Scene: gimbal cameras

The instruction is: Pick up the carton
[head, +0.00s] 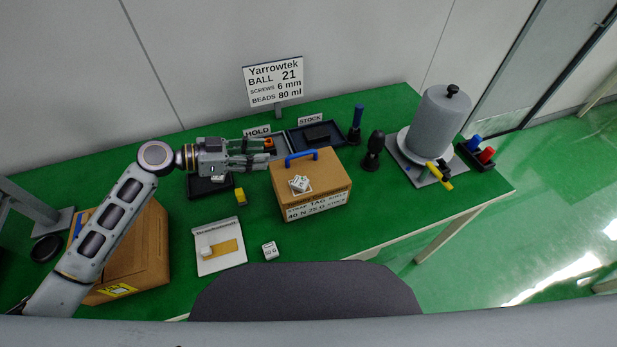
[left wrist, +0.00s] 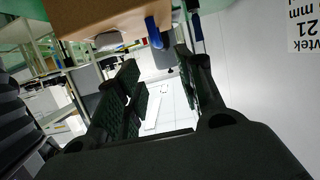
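The brown carton (head: 322,195) with a blue handle (head: 301,157) on top stands on the green table, right of my left gripper in the head view. A label is on its front, and small white pieces lie on its top. My left gripper (head: 271,150) is open and empty, with its fingertips just left of the handle. In the left wrist view the carton (left wrist: 95,18) fills the top edge, with the handle (left wrist: 153,33) just beyond the fingers (left wrist: 157,78); nothing is between them. My right gripper is not in view.
A larger brown box (head: 142,250) stands at the left. Behind the carton are dark trays (head: 316,134) and a sign (head: 273,82). A grey cylinder (head: 441,120) stands right. A white board (head: 220,247) and a small white block (head: 270,251) lie in front.

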